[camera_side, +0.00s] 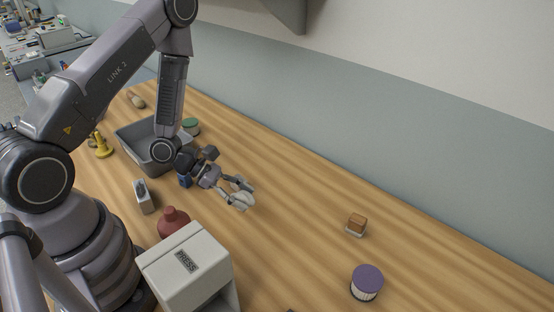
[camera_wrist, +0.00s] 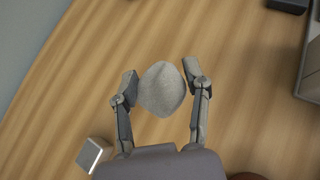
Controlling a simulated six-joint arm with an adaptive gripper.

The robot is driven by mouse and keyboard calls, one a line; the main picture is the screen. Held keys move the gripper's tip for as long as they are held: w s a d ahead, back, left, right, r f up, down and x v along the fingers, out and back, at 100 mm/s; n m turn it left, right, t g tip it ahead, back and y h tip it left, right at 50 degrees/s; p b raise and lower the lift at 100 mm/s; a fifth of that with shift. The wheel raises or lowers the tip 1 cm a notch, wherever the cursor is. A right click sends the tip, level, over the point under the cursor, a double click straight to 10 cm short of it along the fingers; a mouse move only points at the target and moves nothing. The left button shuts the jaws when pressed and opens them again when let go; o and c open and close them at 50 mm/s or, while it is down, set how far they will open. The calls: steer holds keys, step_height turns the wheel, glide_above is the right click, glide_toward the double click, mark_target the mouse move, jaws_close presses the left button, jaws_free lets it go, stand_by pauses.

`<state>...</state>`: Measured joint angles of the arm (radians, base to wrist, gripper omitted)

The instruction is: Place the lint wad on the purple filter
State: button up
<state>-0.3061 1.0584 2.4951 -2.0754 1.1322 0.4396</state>
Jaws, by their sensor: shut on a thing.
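The lint wad (camera_wrist: 162,90) is a pale grey, rounded lump between the two fingers of my gripper (camera_wrist: 160,86) in the wrist view. My gripper is shut on it. In the side view my gripper (camera_side: 239,192) holds the lint wad (camera_side: 240,201) over the middle of the table, and its height above the wood is hard to tell. The purple filter (camera_side: 367,281) stands upright at the lower right of the side view, with a purple top and a pleated pale side. It is well apart from my gripper, and nothing lies on its top.
Open wood lies right of my gripper.

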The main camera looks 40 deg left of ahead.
mark_target(368, 277)
steer(key=s+d+r+m+g+h, duration=0.1)
steer(key=d+r+m+g, duration=0.15)
steer(key=d, duration=0.45)
steer(key=s+d+r+m+g, duration=0.1)
steer(key=s+d+r+m, duration=0.1)
steer(key=d+r, duration=0.3)
steer(key=s+d+r+m+g+h, duration=0.1)
steer(key=d+r+m+g, duration=0.1)
steer(key=d, duration=0.6)
steer(key=w+d+f, duration=0.3)
steer(key=w+d, duration=0.3)
steer(key=shift+d+f, duration=0.15)
steer(key=shift+f, duration=0.2)
steer(key=shift+n, duration=0.25)
steer(key=w+d+f, duration=0.2)
steer(key=f, duration=0.1)
steer(key=w+d+f, duration=0.1)
steer(key=f, duration=0.1)
steer(key=shift+w+f, duration=0.1)
steer(key=shift+w, duration=0.1)
steer(key=shift+w+d+f, duration=0.1)
steer(key=shift+d+f, duration=0.05)
steer(key=shift+w+d+f, duration=0.1)
steer(key=shift+f, duration=0.85)
steer(key=shift+w+d+f, duration=0.1)
steer(key=shift+f, duration=0.8)
